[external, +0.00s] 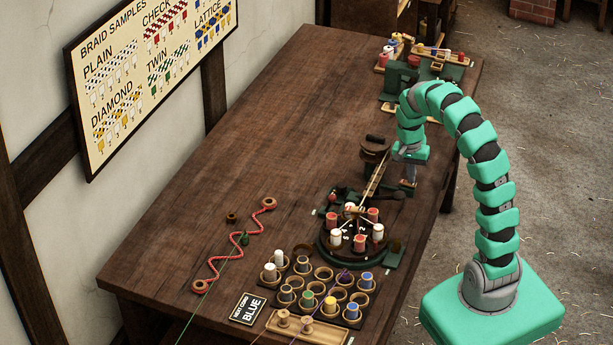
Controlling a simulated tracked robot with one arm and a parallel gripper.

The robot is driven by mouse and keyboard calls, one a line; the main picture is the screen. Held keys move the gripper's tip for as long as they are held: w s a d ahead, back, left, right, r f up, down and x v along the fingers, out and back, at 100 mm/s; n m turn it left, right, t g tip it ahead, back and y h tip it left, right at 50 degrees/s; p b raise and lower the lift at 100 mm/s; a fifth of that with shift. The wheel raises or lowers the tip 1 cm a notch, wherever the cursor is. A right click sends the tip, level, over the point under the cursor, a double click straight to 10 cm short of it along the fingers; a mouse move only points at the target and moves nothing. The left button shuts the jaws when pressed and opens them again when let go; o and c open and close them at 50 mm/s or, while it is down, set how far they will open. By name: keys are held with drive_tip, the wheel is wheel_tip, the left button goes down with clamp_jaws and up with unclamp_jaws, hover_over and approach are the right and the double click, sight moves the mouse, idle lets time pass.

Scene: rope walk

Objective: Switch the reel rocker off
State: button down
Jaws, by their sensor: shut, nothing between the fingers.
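My gripper (408,186) is shut and empty, pointing down near the right edge of the table. A dark brown reel-like drum (374,150) stands just left of and behind my gripper. A light wooden strip (375,180) runs from it toward the braiding stand. A small dark part (399,195) lies by the fingertips; I cannot tell whether they touch it. The reel rocker itself is too small or hidden to make out for sure, and its position does not show.
A round braiding stand (323,258) with red and white bobbins sits in front of my gripper. A bobbin rack (313,311), a "BLUE" sign (248,309) and a red wavy cord (235,240) are nearer. Green machinery (402,80) stands behind. The table's left half (235,150) is mostly clear.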

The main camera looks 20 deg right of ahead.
sight(402, 180)
drive_tip(key=shift+s+f, duration=0.3)
drive_tip(key=shift+f, duration=0.15)
drive_tip(key=shift+w+a, duration=0.4)
drive_tip(key=shift+a, duration=0.05)
drive_tip(key=shift+w+a+f, duration=0.2)
drive_tip(key=shift+a, duration=0.05)
drive_tip(key=shift+r, duration=0.15)
wheel_tip(402, 180, up, 15)
drive_tip(key=w+p, duration=0.1)
drive_tip(key=p, duration=0.2)
drive_tip(key=shift+w+a, duration=0.15)
drive_tip(key=shift+a, duration=0.15)
